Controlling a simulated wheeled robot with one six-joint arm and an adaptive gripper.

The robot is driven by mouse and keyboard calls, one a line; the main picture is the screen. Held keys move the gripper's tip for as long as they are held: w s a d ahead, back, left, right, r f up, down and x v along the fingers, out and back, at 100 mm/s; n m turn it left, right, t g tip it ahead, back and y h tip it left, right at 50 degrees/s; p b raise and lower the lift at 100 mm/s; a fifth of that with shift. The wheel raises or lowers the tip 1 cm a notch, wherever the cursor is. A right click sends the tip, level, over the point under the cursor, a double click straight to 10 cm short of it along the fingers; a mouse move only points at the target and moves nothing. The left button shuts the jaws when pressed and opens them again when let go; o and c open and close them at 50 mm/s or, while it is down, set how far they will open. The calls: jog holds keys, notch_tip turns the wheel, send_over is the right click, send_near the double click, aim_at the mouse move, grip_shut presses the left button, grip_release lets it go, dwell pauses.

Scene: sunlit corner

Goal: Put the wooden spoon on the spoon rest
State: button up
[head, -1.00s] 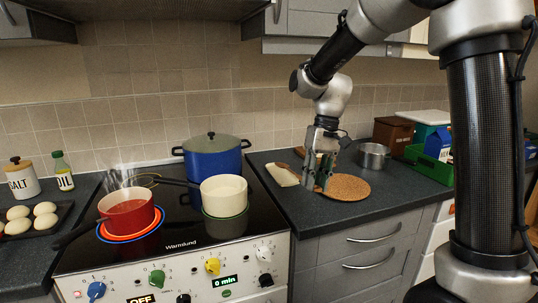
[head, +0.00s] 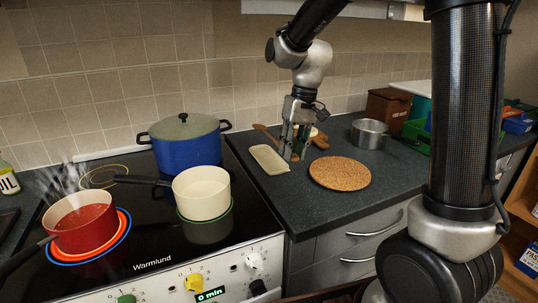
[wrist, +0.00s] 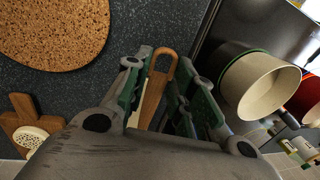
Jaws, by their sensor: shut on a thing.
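The wooden spoon shows in the head view as a brown strip (head: 263,130) behind and left of my gripper (head: 293,156). In the wrist view its holed handle (wrist: 154,92) lies between the two green-padded fingers, and my gripper is shut on it. The spoon's far end is hidden in the wrist view. The spoon rest, a cream oblong dish (head: 268,160), lies on the counter just left of my fingertips in the head view. My gripper points down, low over the counter. I cannot tell whether the spoon touches the counter.
A round cork mat (head: 340,174) lies right of my gripper. A small wooden board (head: 320,142) with a pale round piece is behind it. A steel pot (head: 370,134) stands further back. The stove holds a blue pot (head: 186,145), a cream pan (head: 202,190) and a steaming red pan (head: 80,225).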

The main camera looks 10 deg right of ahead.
aim_at(289, 186)
notch_tip(289, 186, down, 8)
jog(key=shift+f, duration=0.15)
dwell(0.3)
jog(key=o, duration=1)
jog(key=shift+o, duration=0.2)
jog(key=shift+f, duration=0.15)
notch_tip(289, 186, up, 8)
jog(key=d, duration=0.1)
jog(key=s+d+r+t, duration=0.2)
jog(key=s+d+r, duration=0.5)
jog(key=s, duration=0.1)
jog(key=s+d+r+m+t+h, duration=0.1)
jog(key=s+d, duration=0.2)
jog(key=s, duration=0.3)
jog(key=s+d+r+m+t+h, duration=0.1)
jog(key=s+d, duration=0.2)
jog(key=s, duration=0.4)
jog(key=shift+s+d+r+t, duration=0.15)
jog(key=shift+s+d+t, duration=0.05)
jog(key=shift+d+t, duration=0.15)
